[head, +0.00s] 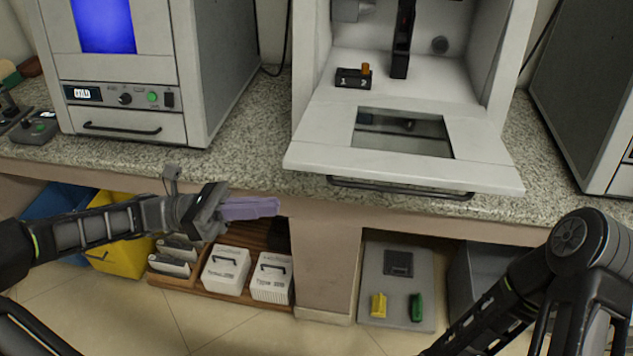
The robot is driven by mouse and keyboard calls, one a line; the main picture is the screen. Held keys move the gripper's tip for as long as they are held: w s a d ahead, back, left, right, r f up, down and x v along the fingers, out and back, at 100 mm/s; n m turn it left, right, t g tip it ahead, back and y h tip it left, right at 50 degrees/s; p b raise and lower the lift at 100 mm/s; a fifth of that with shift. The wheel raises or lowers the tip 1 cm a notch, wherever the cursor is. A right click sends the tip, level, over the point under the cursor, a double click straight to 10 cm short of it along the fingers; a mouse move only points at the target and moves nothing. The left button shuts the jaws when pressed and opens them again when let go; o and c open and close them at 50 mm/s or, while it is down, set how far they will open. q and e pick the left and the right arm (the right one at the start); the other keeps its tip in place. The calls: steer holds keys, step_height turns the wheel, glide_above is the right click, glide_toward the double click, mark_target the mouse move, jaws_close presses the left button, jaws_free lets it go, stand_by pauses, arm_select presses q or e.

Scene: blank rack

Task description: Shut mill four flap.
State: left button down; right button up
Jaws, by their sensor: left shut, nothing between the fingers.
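A white mill (480,58) stands open on the speckled counter at upper centre right. Its flap (315,138), with a window and a dark bar handle (400,188) along the front edge, lies folded down toward me, over the counter's front edge. Whether this is mill four cannot be read. My left gripper (278,207), with pale purple fingers, is shut and empty, in front of the counter's edge, left of and below the flap's near left corner. It appears apart from the flap. My right arm comes in at lower right; its gripper is out of view.
Inside the mill sits a small black block (354,79) marked 1 and 2, with an orange peg. A second machine (130,60) with a blue window is at left. Below are white boxes (226,270), a yellow bin (121,255) and a grey panel (398,290).

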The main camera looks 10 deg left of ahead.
arm_select(q)
steer(key=d+r+b, duration=0.3)
steer(key=d+r, duration=0.3)
steer(key=d, duration=0.3)
steer(key=shift+w, duration=0.45)
steer(key=shift+d+r, duration=0.1)
steer(key=shift+r, duration=0.1)
